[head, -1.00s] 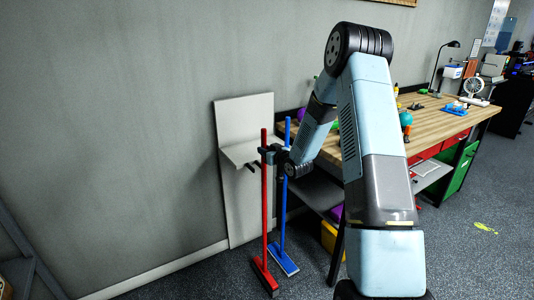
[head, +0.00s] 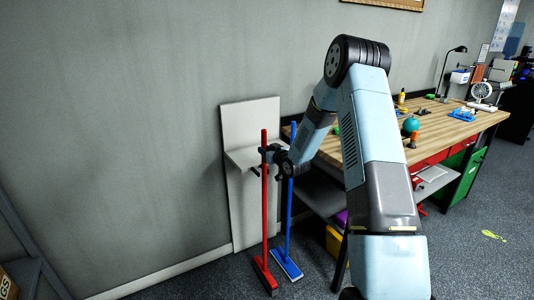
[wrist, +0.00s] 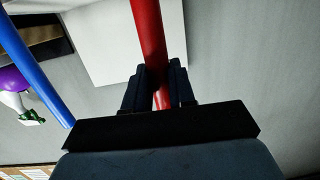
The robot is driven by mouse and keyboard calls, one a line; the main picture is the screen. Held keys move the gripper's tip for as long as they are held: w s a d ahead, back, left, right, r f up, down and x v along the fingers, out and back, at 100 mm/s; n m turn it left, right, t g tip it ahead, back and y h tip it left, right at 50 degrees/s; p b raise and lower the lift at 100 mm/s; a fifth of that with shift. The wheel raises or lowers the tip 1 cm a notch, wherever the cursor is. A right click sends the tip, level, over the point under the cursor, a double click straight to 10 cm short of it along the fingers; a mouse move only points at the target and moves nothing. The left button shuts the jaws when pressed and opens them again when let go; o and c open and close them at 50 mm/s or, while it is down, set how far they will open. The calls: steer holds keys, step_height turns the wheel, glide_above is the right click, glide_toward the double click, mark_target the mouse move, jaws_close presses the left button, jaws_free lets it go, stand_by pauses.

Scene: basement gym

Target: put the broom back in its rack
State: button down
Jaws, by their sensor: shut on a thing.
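A red broom (head: 264,200) stands near upright in the head view, its head (head: 264,275) low at or near the floor. My gripper (head: 268,155) is shut on its upper handle; the wrist view shows the red handle (wrist: 148,30) between the two fingers (wrist: 160,88). The rack (head: 238,122) is a pale panel against the wall with a shelf and a dark peg (head: 254,171), just behind the red handle. A blue broom (head: 288,215) stands just right of the red one; whether the rack holds it is hidden by my gripper and arm.
A wooden workbench (head: 440,126) with small items stands to the right, with a lower shelf and a yellow bin (head: 334,242) beneath. The grey wall (head: 110,130) is bare left of the rack. Open floor (head: 195,280) lies left of the brooms. A shelf frame stands at far left.

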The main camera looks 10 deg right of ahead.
steer(key=shift+r+x, duration=0.15)
steer(key=shift+x, duration=0.85)
steer(key=shift+r+x, duration=0.1)
steer(key=shift+x, duration=0.9)
steer(key=shift+w+d, duration=0.1)
steer(key=shift+f, duration=0.45)
steer(key=c, duration=0.9)
jaws_free()
steer(key=shift+o, duration=0.2)
steer(key=shift+f, duration=0.1)
